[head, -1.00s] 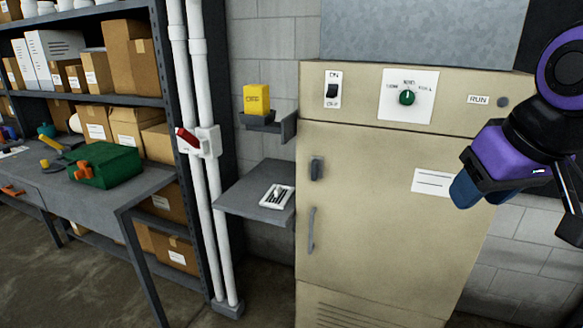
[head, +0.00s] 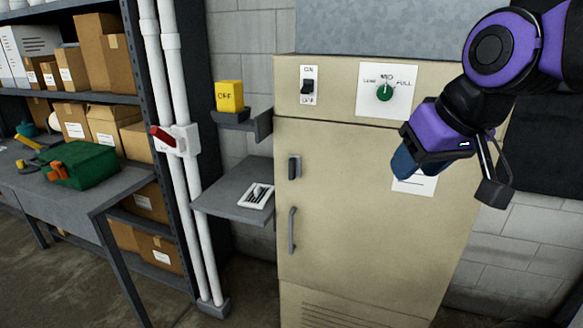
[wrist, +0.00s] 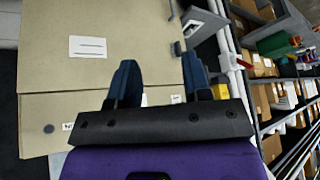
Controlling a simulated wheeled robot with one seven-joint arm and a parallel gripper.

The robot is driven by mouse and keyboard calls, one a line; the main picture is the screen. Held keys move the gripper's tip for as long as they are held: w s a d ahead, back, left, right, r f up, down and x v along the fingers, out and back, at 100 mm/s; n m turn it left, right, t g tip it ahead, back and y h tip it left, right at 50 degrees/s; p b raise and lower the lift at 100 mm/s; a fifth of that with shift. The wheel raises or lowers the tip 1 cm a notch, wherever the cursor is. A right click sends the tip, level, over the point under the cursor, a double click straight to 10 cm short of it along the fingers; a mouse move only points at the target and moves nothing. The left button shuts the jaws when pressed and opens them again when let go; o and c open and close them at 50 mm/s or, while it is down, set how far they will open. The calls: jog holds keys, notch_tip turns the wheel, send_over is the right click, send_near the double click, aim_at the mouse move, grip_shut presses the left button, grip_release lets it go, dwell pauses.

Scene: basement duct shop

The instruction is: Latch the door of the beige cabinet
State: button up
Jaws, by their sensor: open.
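The beige cabinet (head: 335,68) stands at centre right in the head view. Its door (head: 350,215) looks flush or nearly so; I cannot tell whether a small gap remains. A dark latch (head: 294,167) sits upright at the door's upper left edge, above a grey vertical handle (head: 292,230). In the wrist view, the latch (wrist: 177,48) shows just left of the right finger. My gripper (head: 403,165) is in front of the door's upper right, apart from the latch, partly covering the white label (head: 415,184). Its blue fingers (wrist: 158,75) are spread and empty.
A grey shelf (head: 225,200) and a yellow OFF block (head: 229,96) on a bracket stand left of the cabinet. White pipes carry a red-handled switch (head: 166,137). A workbench (head: 60,200) and racks with boxes fill the left. The space before the door is clear.

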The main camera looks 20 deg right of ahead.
jog(key=w+a+f+m+t, duration=0.1)
jog(key=w+a+f+t, duration=0.15)
jog(key=w, duration=0.65)
jog(key=w+a+f+m+t, duration=0.1)
jog(key=w+a, duration=0.2)
jog(key=w, duration=0.7)
jog(key=w+a+f+m+t, duration=0.1)
jog(key=w+a+m+t, duration=0.15)
jog(key=w, duration=0.65)
jog(key=m+t+h, duration=0.1)
jog(key=m+h, duration=0.1)
jog(key=h, duration=0.2)
send_near(291, 168)
notch_tip(291, 168, up, 5)
jog(key=a, duration=0.2)
notch_tip(291, 168, down, 9)
jog(key=w+a+t+h, duration=0.1)
jog(key=a+t+h, duration=0.1)
jog(key=h, duration=0.5)
jog(key=shift+m, duration=0.35)
jog(key=x, duration=1.1)
jog(key=shift+s+d, duration=0.15)
jog(key=shift+d, duration=0.1)
grip_shut()
